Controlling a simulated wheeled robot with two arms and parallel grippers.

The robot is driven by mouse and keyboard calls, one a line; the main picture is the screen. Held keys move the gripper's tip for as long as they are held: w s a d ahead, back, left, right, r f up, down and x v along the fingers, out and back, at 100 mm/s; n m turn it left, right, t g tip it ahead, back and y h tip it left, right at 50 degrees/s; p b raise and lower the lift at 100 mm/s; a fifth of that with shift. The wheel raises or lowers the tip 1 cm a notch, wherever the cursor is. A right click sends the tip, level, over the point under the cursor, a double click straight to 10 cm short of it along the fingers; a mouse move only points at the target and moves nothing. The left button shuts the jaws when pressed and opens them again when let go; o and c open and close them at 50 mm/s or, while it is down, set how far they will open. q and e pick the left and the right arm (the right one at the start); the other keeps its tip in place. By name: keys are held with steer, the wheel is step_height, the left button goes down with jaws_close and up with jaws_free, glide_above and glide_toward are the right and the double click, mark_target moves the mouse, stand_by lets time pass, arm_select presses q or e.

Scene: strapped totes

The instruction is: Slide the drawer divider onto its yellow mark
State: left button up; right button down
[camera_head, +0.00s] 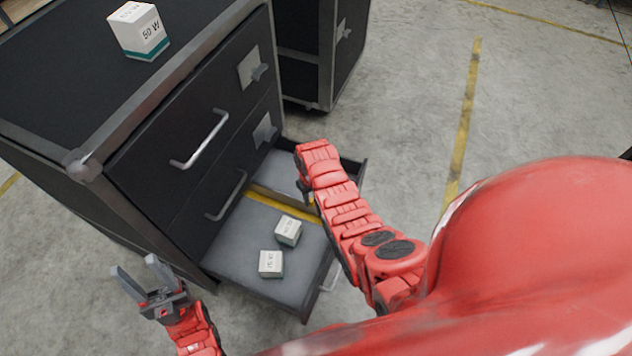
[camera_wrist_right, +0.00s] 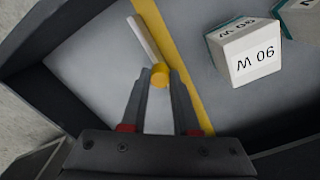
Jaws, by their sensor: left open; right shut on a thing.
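The open drawer (camera_head: 235,262) has a grey floor crossed by a yellow mark (camera_head: 262,197), which also shows in the right wrist view (camera_wrist_right: 178,50). There the divider (camera_wrist_right: 143,38) is a pale thin bar with a round yellow knob (camera_wrist_right: 159,76). It lies just left of the mark and nearly along it; whether they touch is unclear. My right gripper (camera_wrist_right: 158,82) is shut on the knob. In the head view that gripper (camera_head: 305,192) is low in the drawer, and my arm hides most of the divider. My left gripper (camera_head: 138,268) is open and empty, outside the drawer.
Two small white-and-green boxes (camera_head: 288,231) (camera_head: 271,264) sit in the drawer on the near side of the mark. Another box (camera_head: 138,32) stands on the cabinet top. A second dark cabinet (camera_head: 318,50) stands behind. The floor at right is clear.

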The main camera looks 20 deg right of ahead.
steer(key=shift+s+a+p, duration=0.3)
steer(key=shift+s+a, duration=0.25)
steer(key=shift+a, duration=0.15)
steer(key=c, duration=0.7)
jaws_free()
steer(key=shift+o, duration=0.2)
step_height(320, 180, up, 17)
steer(key=p, duration=0.5)
steer(key=shift+r+p, duration=0.2)
steer(key=shift+p, duration=0.15)
